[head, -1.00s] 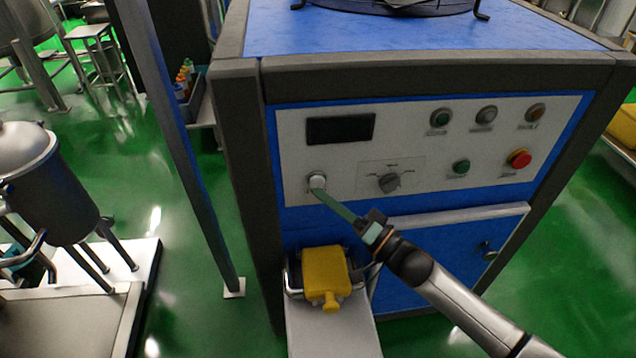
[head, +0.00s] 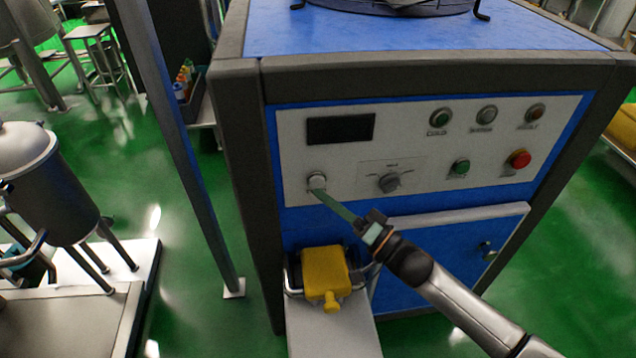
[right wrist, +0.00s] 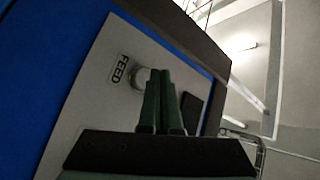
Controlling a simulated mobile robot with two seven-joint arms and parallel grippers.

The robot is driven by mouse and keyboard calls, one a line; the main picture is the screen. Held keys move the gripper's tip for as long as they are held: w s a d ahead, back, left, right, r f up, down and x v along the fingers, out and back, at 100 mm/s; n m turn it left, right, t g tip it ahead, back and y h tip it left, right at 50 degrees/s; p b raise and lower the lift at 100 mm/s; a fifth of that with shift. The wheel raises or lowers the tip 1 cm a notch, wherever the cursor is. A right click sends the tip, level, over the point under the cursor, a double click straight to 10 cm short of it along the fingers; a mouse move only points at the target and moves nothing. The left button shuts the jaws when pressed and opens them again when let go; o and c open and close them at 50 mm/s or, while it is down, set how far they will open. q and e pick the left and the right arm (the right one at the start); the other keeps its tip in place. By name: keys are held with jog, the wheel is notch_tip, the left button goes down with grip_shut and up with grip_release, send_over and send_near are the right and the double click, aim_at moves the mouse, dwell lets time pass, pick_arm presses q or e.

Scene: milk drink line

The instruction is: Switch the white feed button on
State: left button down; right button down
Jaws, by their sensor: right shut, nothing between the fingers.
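The white feed button (head: 317,181) is at the lower left of the machine's control panel (head: 290,150), below the dark display. In the right wrist view the button (right wrist: 138,77) sits beside a label reading FEED. My right gripper (head: 318,192) is shut and empty, its green fingers pointing at the button. In the right wrist view the fingertips (right wrist: 162,74) overlap the button's edge; I cannot tell whether they touch it. My left gripper is not clearly seen in the head view.
The panel also holds a rotary knob (head: 389,182), a red button (head: 519,158), a green button (head: 461,167) and several others.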

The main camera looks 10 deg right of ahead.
dwell(0.4)
jog(key=shift+w, duration=0.45)
jog(key=shift+w, duration=0.5)
dwell(0.5)
jog(key=shift+s, duration=0.2)
jog(key=shift+s+p, duration=0.6)
jog(key=shift+s, duration=0.2)
